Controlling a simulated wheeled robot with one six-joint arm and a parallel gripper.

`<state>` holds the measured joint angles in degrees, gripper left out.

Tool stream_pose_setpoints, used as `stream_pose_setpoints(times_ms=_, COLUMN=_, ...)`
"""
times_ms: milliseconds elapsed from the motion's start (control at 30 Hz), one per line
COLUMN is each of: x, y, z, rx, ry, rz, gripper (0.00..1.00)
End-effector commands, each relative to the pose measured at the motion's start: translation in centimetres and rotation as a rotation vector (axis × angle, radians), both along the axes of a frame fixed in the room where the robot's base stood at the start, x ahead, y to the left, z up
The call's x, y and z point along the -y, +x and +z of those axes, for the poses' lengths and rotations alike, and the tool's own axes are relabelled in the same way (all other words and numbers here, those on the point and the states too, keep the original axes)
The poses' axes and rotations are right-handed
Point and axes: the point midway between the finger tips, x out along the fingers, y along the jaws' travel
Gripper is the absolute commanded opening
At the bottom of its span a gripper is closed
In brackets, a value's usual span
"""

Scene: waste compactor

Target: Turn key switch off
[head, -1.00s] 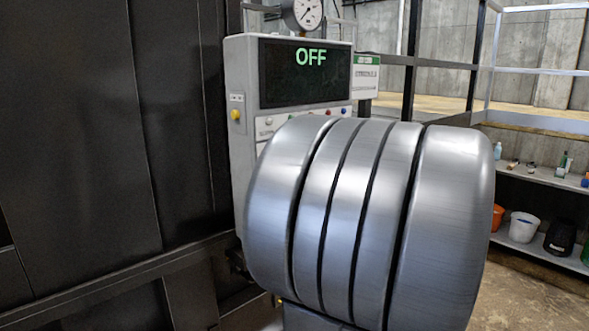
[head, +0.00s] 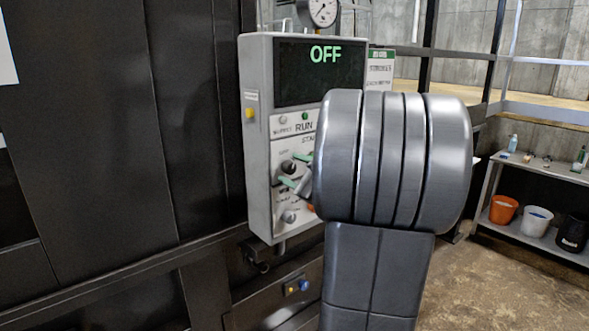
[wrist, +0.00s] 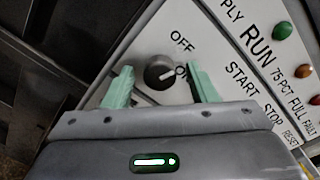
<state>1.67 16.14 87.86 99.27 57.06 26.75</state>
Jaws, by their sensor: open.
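The key switch (wrist: 158,70) is a round dark knob on the light panel, between the OFF and ON labels in the wrist view. Its pale mark points right, toward the ON label. My gripper (wrist: 159,80) is open, with one green fingertip on each side of the knob and visible gaps to it. In the head view my gripper (head: 298,170) is at the panel front, beside a dark knob (head: 288,167). My wrist hides part of the panel's right side.
The control box display (head: 322,70) reads OFF. Indicator lamps (wrist: 282,32) and START and STOP labels lie right of the switch. Another knob (head: 289,216) sits lower on the box. A gauge (head: 322,12) is above. A shelf with buckets (head: 503,209) stands at the right.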

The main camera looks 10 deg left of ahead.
Motion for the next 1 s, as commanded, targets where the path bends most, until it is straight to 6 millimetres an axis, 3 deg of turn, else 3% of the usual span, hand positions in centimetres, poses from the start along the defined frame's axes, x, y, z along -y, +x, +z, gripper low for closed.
stream_pose_setpoints(times_ms=133, x=0.02, y=-0.01, z=0.00, rx=0.000, ry=0.000, rz=0.000, gripper=0.50)
stream_pose_setpoints(times_ms=367, x=0.03, y=-0.03, z=0.01, rx=0.000, ry=0.000, rz=0.000, gripper=0.08)
stream_pose_setpoints(times_ms=1000, x=0.00, y=-0.05, z=-0.47, rx=0.196, ry=-0.150, rz=0.001, gripper=0.08)
